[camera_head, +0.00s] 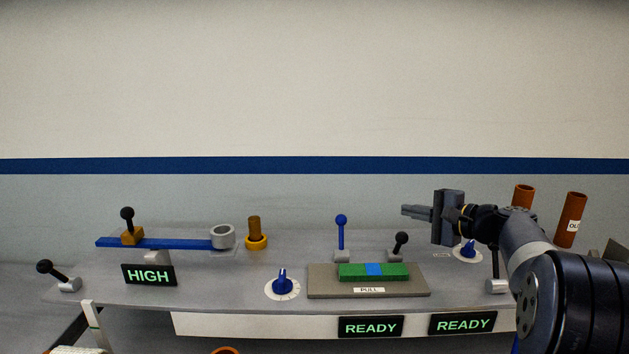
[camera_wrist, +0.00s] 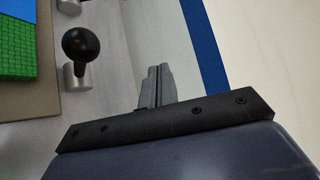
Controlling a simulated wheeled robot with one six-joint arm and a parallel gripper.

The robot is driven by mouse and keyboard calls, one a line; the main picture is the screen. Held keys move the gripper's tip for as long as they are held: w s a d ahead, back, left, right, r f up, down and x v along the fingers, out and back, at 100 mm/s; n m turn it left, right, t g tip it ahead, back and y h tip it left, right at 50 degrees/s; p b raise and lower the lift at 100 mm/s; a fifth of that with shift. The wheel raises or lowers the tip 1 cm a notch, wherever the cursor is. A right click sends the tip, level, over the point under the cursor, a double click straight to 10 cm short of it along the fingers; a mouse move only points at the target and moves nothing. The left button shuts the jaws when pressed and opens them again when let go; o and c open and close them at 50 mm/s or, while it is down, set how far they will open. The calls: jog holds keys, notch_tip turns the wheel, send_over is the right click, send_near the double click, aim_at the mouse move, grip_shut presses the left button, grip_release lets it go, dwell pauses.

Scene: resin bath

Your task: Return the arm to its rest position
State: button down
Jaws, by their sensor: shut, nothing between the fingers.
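My gripper (camera_head: 417,212) is at the right of the head view, raised above the back of the bench and pointing left. Its two fingers are closed together with nothing between them. In the wrist view the shut fingers (camera_wrist: 156,88) stand side by side in the middle. My arm reaches in from the lower right of the head view and hides part of the bench's right end.
Below my gripper stand a black-knobbed lever (camera_head: 401,240) and a blue-knobbed lever (camera_head: 341,222). A green and blue block (camera_head: 405,271) lies on a grey plate (camera_head: 322,284). Brown tubes (camera_head: 569,220) stand behind my arm. The space above the bench is clear.

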jog(key=w+f+g+p, duration=0.1)
jog(key=p, duration=0.5)
jog(key=w+f+m+g+h+p, duration=0.1)
jog(key=p, duration=0.4)
jog(key=shift+a+f+g+p, duration=0.3)
jog(key=shift+a+f+p, duration=0.05)
jog(key=shift+a+f, duration=0.05)
jog(key=shift+w+f+m+p, duration=0.15)
jog(key=shift+m+p, duration=0.15)
jog(key=shift+p, duration=0.35)
jog(key=shift+w+f+g+p, duration=0.15)
jog(key=shift+f+g+p, duration=0.15)
jog(key=shift+p, duration=0.2)
jog(key=shift+r, duration=0.15)
